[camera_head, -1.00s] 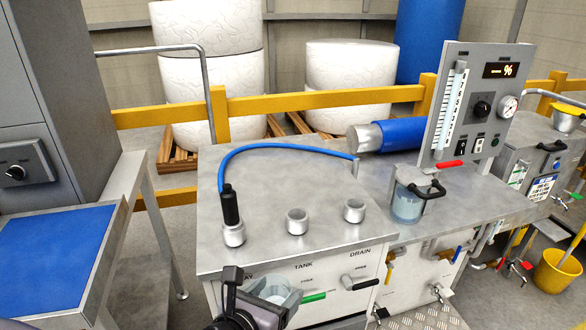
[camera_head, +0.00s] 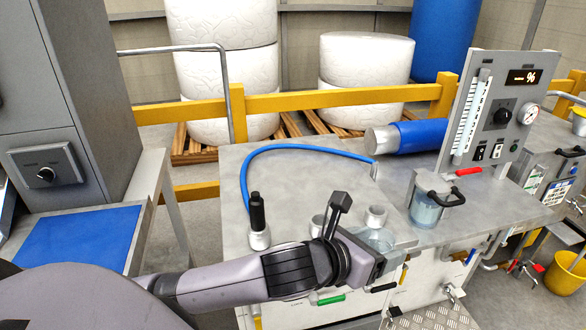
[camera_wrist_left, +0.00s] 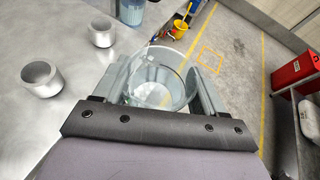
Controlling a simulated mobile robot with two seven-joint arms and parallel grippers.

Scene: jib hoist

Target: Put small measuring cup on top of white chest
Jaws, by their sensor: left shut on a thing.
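My left gripper (camera_head: 385,250) is shut on a small clear measuring cup (camera_head: 377,239), held by its sides. The cup also shows between the fingers of the left gripper (camera_wrist_left: 160,75) in the left wrist view, as a clear cup (camera_wrist_left: 157,88) that looks empty. In the head view the cup appears near the front edge of the white chest (camera_head: 300,185), which has a grey metal top and a white front. My arm hides part of that front. The wrist view shows floor beyond the cup and the metal top to its left. My right gripper is not in view.
Metal sockets (camera_head: 376,216) stand on the chest top, one holding a black plug (camera_head: 257,213) with a blue hose (camera_head: 300,148). A larger jug (camera_head: 428,205) with a black handle stands to the right, below a gauge panel (camera_head: 490,110). The chest top's middle is clear.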

